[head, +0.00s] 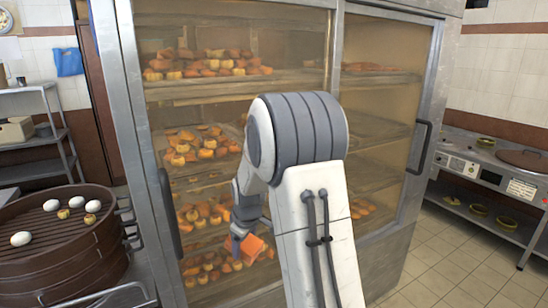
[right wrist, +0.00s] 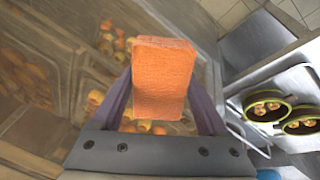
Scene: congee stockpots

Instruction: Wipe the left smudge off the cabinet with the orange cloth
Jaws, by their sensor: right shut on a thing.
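The glass-fronted cabinet (head: 122,110) with a metal frame fills the middle of the head view. My right gripper (head: 238,240) is in front of its left glass door, low down and partly hidden by my own arm. It is shut on the orange cloth (head: 254,247), a small block shape. In the right wrist view the cloth (right wrist: 162,78) sits between the two fingers, with the glass beside it. I cannot tell whether the cloth touches the glass. The glass looks hazy brown, and I cannot pick out a distinct left smudge. My left gripper is not in view.
Stacked round steamers (head: 60,250) with eggs and small yellow pieces stand at the left. A dark door handle (head: 170,213) sticks out left of the gripper, another (head: 417,148) at the right. A metal counter (head: 490,160) stands at the right, with open tiled floor before it.

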